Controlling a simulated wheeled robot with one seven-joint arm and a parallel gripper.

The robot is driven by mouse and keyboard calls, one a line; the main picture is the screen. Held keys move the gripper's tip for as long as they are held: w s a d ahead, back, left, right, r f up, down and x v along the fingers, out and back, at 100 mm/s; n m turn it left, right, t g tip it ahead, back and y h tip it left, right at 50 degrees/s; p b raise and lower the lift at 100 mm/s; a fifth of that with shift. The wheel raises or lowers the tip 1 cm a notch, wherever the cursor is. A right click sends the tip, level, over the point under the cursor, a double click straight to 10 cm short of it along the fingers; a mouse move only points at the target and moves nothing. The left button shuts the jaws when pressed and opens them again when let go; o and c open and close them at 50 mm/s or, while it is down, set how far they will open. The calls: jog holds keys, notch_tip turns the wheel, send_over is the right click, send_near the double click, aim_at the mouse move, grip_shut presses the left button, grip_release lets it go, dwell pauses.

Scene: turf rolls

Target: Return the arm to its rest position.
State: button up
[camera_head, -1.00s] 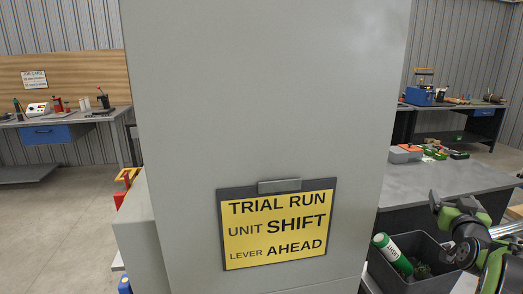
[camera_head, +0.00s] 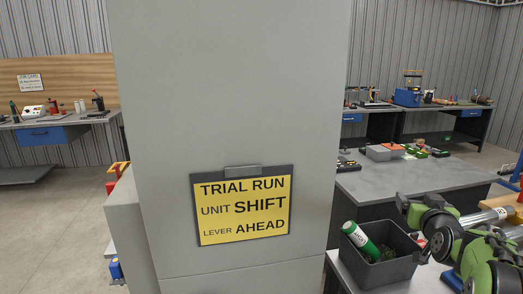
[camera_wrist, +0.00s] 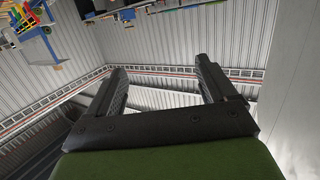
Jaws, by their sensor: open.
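My arm, green and grey, shows at the lower right in the head view; its gripper end is not clearly visible there. In the wrist view my gripper (camera_wrist: 163,88) is open, its two dark fingers well apart with nothing between them. Beyond the fingers are the corrugated wall and a rail, with workbenches tipped upside down along the top edge. A large pale surface stands close on the right side of the wrist view.
A tall grey cabinet (camera_head: 225,90) with a yellow sign (camera_head: 243,210) blocks the middle. A dark bin (camera_head: 385,272) holding a green-and-white cylinder (camera_head: 360,240) stands beside my arm. A grey table (camera_head: 410,178) lies behind. Floor at left (camera_head: 50,230) is open.

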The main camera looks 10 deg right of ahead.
jog(key=s+a+n+g+y+p, duration=0.15)
jog(key=s+a, duration=0.25)
jog(key=a, duration=0.6)
jog(key=s+a+n+g+y+p, duration=0.1)
jog(key=s+a+g+y, duration=0.15)
jog(key=a, duration=0.75)
jog(key=s+a+f+g, duration=0.1)
jog(key=s+a+f, duration=0.1)
jog(key=s, duration=0.5)
jog(key=s+a+f+n+g+y+p, duration=0.1)
jog(key=s+a+f+g, duration=0.1)
jog(key=s+a, duration=0.3)
jog(key=s+a+f+n+g+y, duration=0.1)
jog(key=s+a, duration=0.3)
jog(key=s, duration=0.7)
jog(key=shift+f+g+p, duration=0.35)
jog(key=shift+f+g, duration=0.05)
jog(key=shift+g, duration=0.3)
